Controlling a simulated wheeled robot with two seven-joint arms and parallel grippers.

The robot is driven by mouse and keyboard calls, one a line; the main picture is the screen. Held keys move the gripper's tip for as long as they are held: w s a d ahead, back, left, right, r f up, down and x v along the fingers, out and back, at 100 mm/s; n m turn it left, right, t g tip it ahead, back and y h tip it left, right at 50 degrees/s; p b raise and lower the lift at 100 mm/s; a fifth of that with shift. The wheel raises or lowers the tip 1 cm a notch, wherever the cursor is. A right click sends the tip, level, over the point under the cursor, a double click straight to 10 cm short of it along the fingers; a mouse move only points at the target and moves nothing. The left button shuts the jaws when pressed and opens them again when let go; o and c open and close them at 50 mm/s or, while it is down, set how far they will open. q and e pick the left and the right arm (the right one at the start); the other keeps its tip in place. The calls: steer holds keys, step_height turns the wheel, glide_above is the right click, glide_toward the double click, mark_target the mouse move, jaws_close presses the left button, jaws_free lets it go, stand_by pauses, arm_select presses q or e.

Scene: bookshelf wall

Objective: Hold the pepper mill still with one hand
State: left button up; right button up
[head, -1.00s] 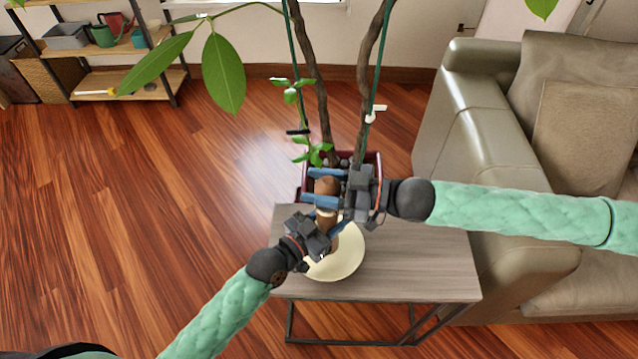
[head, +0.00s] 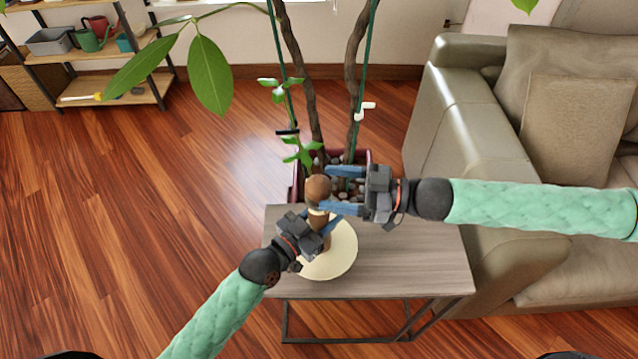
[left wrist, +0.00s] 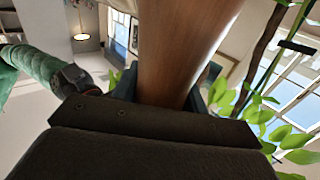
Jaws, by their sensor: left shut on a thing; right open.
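The pepper mill (head: 318,189) is brown wood with a rounded top and a pale band below it. It looks upright over a round cream plate (head: 342,257) on the side table. My left gripper (head: 321,232) is shut on the mill's lower body. In the left wrist view the wooden body (left wrist: 182,50) rises between the fingers. My right gripper (head: 327,189) is open just right of the mill's top, with its two blue fingers apart and pointing left.
The grey wood side table (head: 410,265) has clear room at its right. A potted plant (head: 364,163) with tall stems stands right behind it. A grey-green sofa (head: 470,130) is close on the right. A shelf (head: 120,90) stands far left.

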mark_target(310, 190)
steer(key=s+d, duration=0.1)
steer(key=d, duration=0.5)
steer(key=shift+d, duration=0.25)
stand_by(0.3)
steer(key=w+a+f+m+h, duration=0.15)
steer(key=w+f+m, duration=0.25)
steer(key=m, duration=0.8)
steer(key=w+f+m+h, duration=0.3)
steer(key=w+f+m, duration=0.15)
steer(key=m, duration=0.75)
steer(key=s+r+m+g+y, duration=0.4)
steer(key=s+r+m+g, duration=0.1)
steer(key=r+m+g, duration=0.25)
steer(key=shift+t, duration=0.25)
steer(key=x, duration=1)
steer(key=shift+a+r, duration=0.15)
steer(key=shift+a, duration=0.25)
steer(key=shift+c, duration=0.2)
